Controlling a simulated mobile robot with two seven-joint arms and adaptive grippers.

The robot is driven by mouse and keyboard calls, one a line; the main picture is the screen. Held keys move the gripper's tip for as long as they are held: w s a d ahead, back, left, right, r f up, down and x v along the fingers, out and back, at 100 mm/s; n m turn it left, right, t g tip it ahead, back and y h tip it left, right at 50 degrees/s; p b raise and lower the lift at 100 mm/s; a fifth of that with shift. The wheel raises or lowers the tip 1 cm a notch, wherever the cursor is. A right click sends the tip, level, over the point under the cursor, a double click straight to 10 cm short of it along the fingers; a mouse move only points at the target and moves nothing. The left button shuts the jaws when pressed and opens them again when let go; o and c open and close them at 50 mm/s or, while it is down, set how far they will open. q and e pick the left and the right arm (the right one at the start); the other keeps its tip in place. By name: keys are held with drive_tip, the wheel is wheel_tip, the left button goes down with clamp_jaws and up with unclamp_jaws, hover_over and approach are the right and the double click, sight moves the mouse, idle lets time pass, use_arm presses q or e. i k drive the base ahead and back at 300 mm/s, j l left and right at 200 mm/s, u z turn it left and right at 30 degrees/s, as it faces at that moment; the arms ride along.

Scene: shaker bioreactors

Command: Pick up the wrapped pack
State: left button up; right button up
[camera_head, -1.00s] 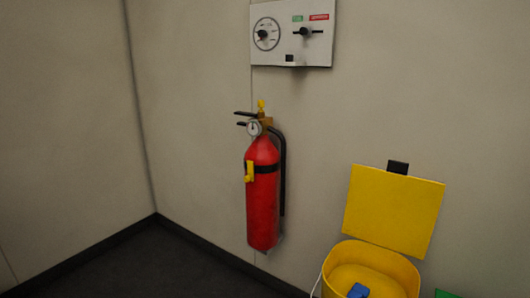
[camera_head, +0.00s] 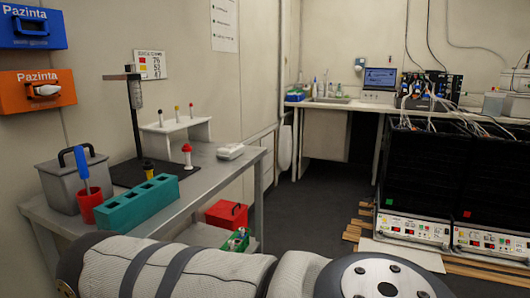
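I cannot make out a wrapped pack for certain. A small white object (camera_head: 230,151) lies flat near the far right end of the grey side table (camera_head: 212,172); it is too small to tell whether it is wrapped. One of my grey, padded arm links crosses the bottom of the view and hides part of the floor and the table's lower area. Neither gripper shows.
The table holds a grey lidded box (camera_head: 73,178), a red cup (camera_head: 88,205), a teal block (camera_head: 137,203) and a stand (camera_head: 136,115). A red box (camera_head: 227,214) sits below. Black shaker units (camera_head: 428,165) stand right. Dark floor (camera_head: 320,205) is open between.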

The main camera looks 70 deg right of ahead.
sight(230, 151)
drive_tip(key=z, duration=2.1)
drive_tip(key=i+l+z, duration=0.25)
drive_tip(key=i+l, duration=0.15)
drive_tip(key=i+l+z, duration=0.25)
drive_tip(key=i, duration=0.4)
drive_tip(key=i+l+z, duration=0.25)
drive_tip(key=i, duration=0.25)
drive_tip(key=i+z, duration=0.25)
drive_tip(key=i, duration=0.3)
drive_tip(key=i+u, duration=0.45)
drive_tip(key=i+l+u, duration=0.1)
drive_tip(key=i+u, duration=0.3)
drive_tip(key=i+l+u, duration=0.25)
drive_tip(key=i+u, duration=0.2)
drive_tip(key=i+l+u, duration=0.5)
drive_tip(key=u, duration=0.4)
drive_tip(key=i+l+u, duration=0.25)
drive_tip(key=u, duration=0.25)
drive_tip(key=i+l+u, duration=0.15)
drive_tip(key=u, duration=0.3)
drive_tip(key=i+l+u, duration=0.1)
drive_tip(key=l+u, duration=0.25)
drive_tip(key=u, duration=0.15)
